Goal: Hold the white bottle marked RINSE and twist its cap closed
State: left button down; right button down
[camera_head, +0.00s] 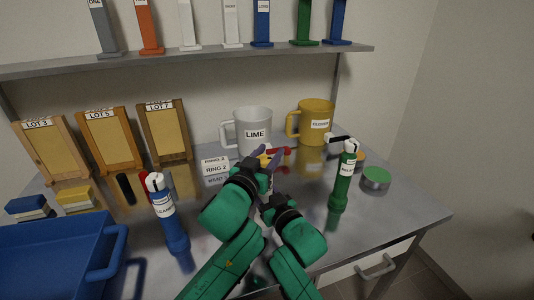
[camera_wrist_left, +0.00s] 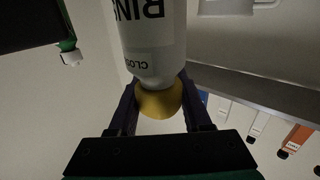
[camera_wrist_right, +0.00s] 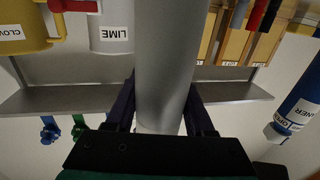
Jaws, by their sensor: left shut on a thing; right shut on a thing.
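The white RINSE bottle (camera_wrist_left: 150,40) shows large in the left wrist view, its lettering upside down, with smaller print near its shoulder. Its yellow cap (camera_wrist_left: 160,100) sits between the fingers of my left gripper (camera_wrist_left: 160,95), which is shut on it. In the head view the cap (camera_head: 264,160) shows between my left fingertips (camera_head: 268,157), and most of the bottle is hidden behind my arms. My right gripper (camera_wrist_right: 165,105) is shut on the bottle's body (camera_wrist_right: 165,55), below the cap. I cannot tell how tightly the cap sits.
A blue bottle (camera_head: 168,215) stands left of my arms and a green bottle (camera_head: 343,180) right. A white LIME mug (camera_head: 254,130) and a yellow mug (camera_head: 317,120) stand behind. A blue tray (camera_head: 60,265) fills the front left.

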pick_arm(q)
jog(key=shift+s+d+m+g+h, duration=0.2)
jog(key=shift+d+m+g+h, duration=0.05)
jog(key=shift+m+g+h, duration=1)
jog(key=shift+s+d+m+g+h, duration=0.25)
jog(key=shift+m+g+h, duration=0.75)
jog(key=shift+h, duration=0.35)
jog(key=shift+s+d+m+g+h, duration=0.15)
jog(key=shift+d+m+g+h, duration=0.1)
jog(key=shift+m+g+h, duration=1)
jog(key=shift+a, duration=0.1)
jog(key=shift+c, duration=1.6)
grip_release()
jog(key=v, duration=1.2)
